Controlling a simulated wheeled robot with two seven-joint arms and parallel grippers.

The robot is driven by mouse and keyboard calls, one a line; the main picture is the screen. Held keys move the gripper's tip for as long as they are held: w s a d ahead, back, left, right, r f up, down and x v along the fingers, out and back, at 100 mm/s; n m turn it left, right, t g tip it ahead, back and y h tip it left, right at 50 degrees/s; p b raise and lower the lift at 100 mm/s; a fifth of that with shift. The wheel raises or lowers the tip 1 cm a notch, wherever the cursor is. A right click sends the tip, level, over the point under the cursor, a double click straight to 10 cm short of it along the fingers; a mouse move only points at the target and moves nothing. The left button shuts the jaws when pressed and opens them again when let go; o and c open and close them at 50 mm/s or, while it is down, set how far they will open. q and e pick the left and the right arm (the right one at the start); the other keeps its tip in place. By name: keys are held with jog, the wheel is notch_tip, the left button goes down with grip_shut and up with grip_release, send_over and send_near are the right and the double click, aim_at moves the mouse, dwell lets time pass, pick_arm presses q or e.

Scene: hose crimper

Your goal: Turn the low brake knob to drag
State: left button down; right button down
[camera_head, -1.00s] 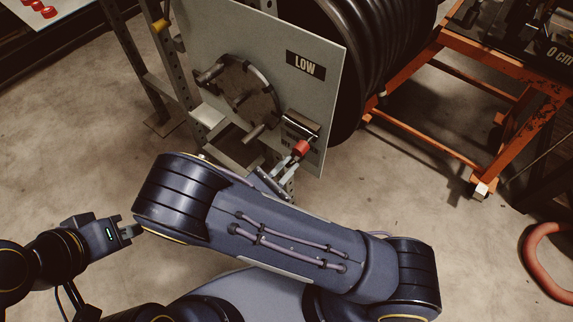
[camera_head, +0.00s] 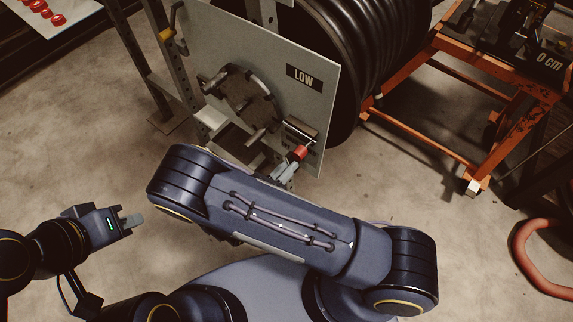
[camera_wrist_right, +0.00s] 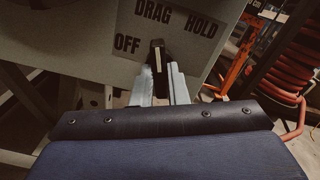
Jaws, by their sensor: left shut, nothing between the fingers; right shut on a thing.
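The low brake knob (camera_head: 299,153) shows red in the head view, low on the right side of the grey panel (camera_head: 318,80) with the LOW label. My right gripper (camera_head: 289,167) is shut on it. In the right wrist view the knob (camera_wrist_right: 157,56) is dark with a pale stripe, between my right fingers (camera_wrist_right: 159,84). Its stripe stands nearly upright, below the word DRAG (camera_wrist_right: 153,11), with OFF (camera_wrist_right: 127,44) to its left and HOLD (camera_wrist_right: 201,25) to its right. The fingers hide part of the knob. My left gripper (camera_head: 132,221) is shut and empty, away from the panel.
A round plate with handles (camera_head: 245,97) sits on the panel left of the knob. A black hose reel (camera_head: 375,55) is behind the panel. An orange frame (camera_head: 430,145) stands at the right, and a red hose (camera_head: 527,265) lies on the floor. Floor around my left gripper is clear.

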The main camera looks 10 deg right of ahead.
pick_arm(q)
jog(key=shift+r, duration=0.3)
pick_arm(e)
jog(key=shift+n, duration=0.6)
jog(key=c, duration=1.4)
grip_release()
jog(key=shift+c, duration=0.2)
